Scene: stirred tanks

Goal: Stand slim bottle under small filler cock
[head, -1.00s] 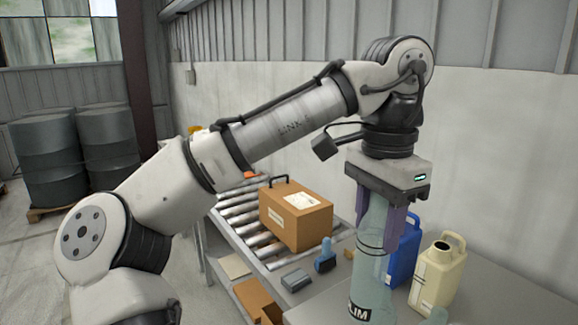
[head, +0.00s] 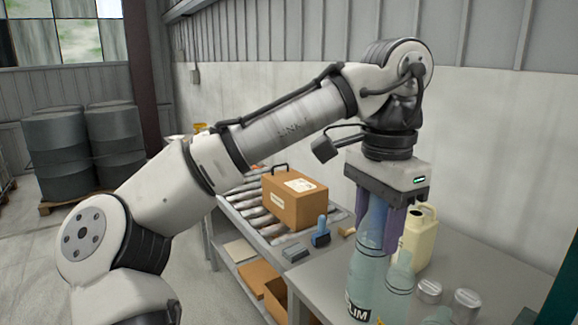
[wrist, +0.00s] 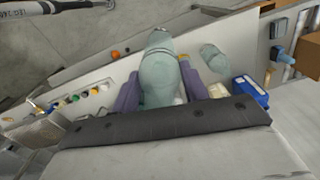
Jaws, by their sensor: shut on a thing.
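My gripper (head: 381,228) points down with its purple fingers around the slim bottle (head: 368,268), a tall translucent teal bottle with a dark SLIM label low on it. The bottle hangs upright between the fingers, over the grey table (head: 325,275); I cannot tell whether its base touches the table. In the wrist view the bottle (wrist: 159,72) sits between the two fingers (wrist: 160,92). I cannot make out the small filler cock in either view.
A second translucent bottle (head: 402,276) stands just right of the held one. A cream jug (head: 418,240) is behind it, and metal lidded tins (head: 429,290) stand to the right. A brown case (head: 296,203) sits on the rollers. The wrist view shows coloured knobs (wrist: 86,96) and a blue can (wrist: 250,91).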

